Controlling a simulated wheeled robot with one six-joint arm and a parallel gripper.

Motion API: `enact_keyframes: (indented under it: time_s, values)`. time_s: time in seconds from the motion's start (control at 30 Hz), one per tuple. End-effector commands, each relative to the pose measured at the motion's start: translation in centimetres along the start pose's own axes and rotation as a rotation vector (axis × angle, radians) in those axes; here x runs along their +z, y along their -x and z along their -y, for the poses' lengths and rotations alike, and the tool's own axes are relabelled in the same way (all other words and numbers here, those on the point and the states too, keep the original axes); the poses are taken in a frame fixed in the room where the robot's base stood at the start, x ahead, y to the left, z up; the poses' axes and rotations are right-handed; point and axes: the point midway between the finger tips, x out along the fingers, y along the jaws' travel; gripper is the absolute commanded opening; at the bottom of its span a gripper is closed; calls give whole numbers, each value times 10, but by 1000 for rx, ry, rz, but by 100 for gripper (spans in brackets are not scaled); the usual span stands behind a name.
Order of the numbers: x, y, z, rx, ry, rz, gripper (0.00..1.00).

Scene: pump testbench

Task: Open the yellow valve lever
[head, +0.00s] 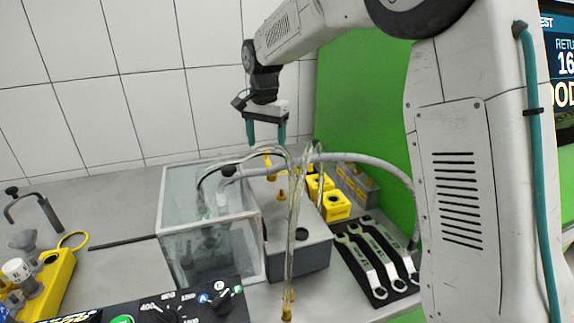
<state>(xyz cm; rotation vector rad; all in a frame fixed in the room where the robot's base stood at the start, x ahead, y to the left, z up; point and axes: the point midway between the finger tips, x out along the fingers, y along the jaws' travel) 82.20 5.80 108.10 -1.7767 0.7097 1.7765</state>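My gripper (266,139) hangs pointing down from my arm, with its two teal fingers apart and nothing visible between them. It is above the grey box (300,246) and the clear hoses in the middle of the bench. A small yellow piece (268,161) shows just below the fingers, partly hidden behind the hoses. It may be the yellow valve lever, but it is too small to tell its position. I cannot tell how far the fingers are above it; they look apart from it.
A clear tank (210,250) stands left of the grey box. Hoses (293,215) arch over both. Yellow blocks (337,206) and wrenches on a black tray (358,278) are to the right. A yellow device (50,285) is at far left. A control panel (180,308) is in front.

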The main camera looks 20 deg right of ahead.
Motion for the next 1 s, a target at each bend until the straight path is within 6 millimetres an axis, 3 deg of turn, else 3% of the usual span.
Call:
enact_keyframes:
  time_s: [0.5,1.0]
  values:
    - [0,37,0,-1,0,0,71]
    - [0,38,0,0,11,0,71]
